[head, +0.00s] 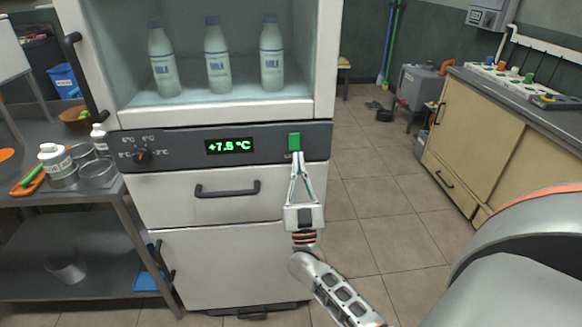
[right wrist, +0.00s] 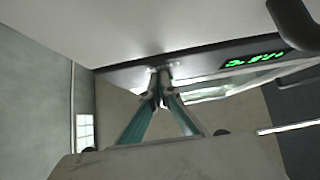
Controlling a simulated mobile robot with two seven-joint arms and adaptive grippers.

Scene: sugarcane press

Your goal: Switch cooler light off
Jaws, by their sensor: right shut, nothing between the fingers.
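The cooler (head: 220,185) stands in front of me with a dark control panel below its glass compartment. A green light switch (head: 294,141) sits at the right end of the panel, lit green. My right gripper (head: 298,158) is shut and empty, its tips at the lower edge of the switch; whether they touch it I cannot tell. In the right wrist view the shut fingertips (right wrist: 160,72) are close to the panel and hide the switch. The display (head: 229,146) reads about +7.5 °C. My left gripper is not in view.
Milk bottles (head: 217,55) stand inside the cooler. A metal table (head: 70,200) with jars is at left, a wooden cabinet (head: 470,140) at right. The floor between is mostly clear.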

